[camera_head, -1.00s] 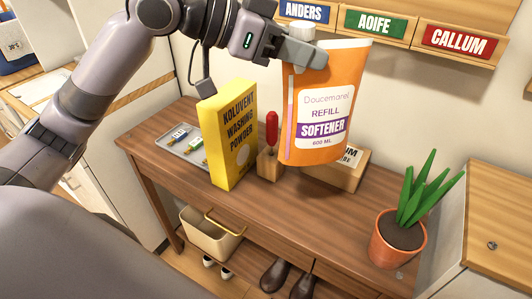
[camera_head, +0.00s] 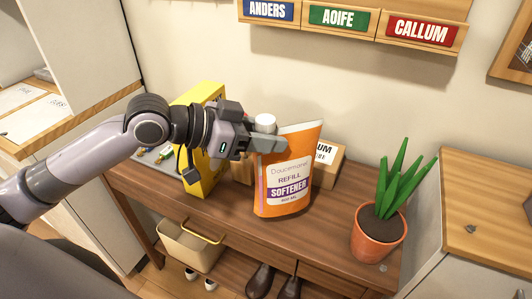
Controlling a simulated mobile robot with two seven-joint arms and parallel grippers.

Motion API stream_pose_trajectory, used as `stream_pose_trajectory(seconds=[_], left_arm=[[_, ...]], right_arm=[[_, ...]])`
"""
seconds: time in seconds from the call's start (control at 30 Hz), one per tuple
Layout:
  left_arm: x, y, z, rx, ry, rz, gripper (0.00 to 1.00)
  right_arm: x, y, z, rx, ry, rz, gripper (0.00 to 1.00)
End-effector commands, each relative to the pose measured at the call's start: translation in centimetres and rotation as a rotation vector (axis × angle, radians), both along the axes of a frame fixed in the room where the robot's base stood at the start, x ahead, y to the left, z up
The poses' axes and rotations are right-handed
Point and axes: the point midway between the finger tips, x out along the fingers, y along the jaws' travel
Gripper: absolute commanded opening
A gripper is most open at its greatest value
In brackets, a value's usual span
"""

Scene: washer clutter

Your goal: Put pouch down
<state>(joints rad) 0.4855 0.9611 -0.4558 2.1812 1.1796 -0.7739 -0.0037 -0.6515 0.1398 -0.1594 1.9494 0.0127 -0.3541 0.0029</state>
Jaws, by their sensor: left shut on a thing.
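The orange softener refill pouch (camera_head: 288,180) with a white cap is upright at the front of the wooden table (camera_head: 335,232). Its bottom edge is at the tabletop near the front edge; I cannot tell for sure whether it touches. My left gripper (camera_head: 268,143) is shut on the pouch's upper part, just below the cap. My right gripper is not in view.
A yellow washing powder box (camera_head: 207,95) stands left, partly behind my left arm. A cardboard box (camera_head: 327,165) is close behind the pouch. A potted plant (camera_head: 380,235) stands at the right. Free tabletop lies between pouch and plant. A basket (camera_head: 190,248) is below.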

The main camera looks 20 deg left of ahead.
Motion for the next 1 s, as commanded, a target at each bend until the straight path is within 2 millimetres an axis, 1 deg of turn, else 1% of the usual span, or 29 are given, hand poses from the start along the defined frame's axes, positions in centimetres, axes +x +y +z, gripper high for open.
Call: stream_pose_trajectory(seconds=[0.07,0.13,0.3,0.37,0.63,0.77,0.8,0.83,0.87,1.0], left_arm=[[0.0,0.0,-0.1,-0.004,-0.006,0.0,0.0],[0.0,0.0,-0.7,-0.003,-0.004,0.001,0.0],[0.0,0.0,-3.0,-0.004,-0.003,0.0,0.0],[0.0,0.0,-3.6,-0.003,-0.004,0.001,0.0],[0.0,0.0,-3.7,-0.003,-0.007,0.001,0.0],[0.0,0.0,-4.1,-0.003,-0.007,0.001,0.0],[0.0,0.0,-4.3,0.0,-0.002,0.001,0.52],[0.0,0.0,-4.3,0.0,-0.002,0.001,0.61],[0.0,0.0,-4.3,0.0,-0.002,0.001,0.64],[0.0,0.0,-4.3,0.0,-0.001,0.001,0.64]], right_arm=[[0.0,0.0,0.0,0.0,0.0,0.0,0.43],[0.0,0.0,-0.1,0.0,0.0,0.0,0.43],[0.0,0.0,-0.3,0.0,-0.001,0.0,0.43],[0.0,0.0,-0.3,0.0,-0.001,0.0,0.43],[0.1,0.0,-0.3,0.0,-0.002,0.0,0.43],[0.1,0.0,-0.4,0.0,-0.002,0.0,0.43],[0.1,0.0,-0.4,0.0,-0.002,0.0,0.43],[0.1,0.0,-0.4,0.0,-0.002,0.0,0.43],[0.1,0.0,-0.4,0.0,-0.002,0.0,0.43],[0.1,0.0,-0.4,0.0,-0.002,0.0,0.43]])
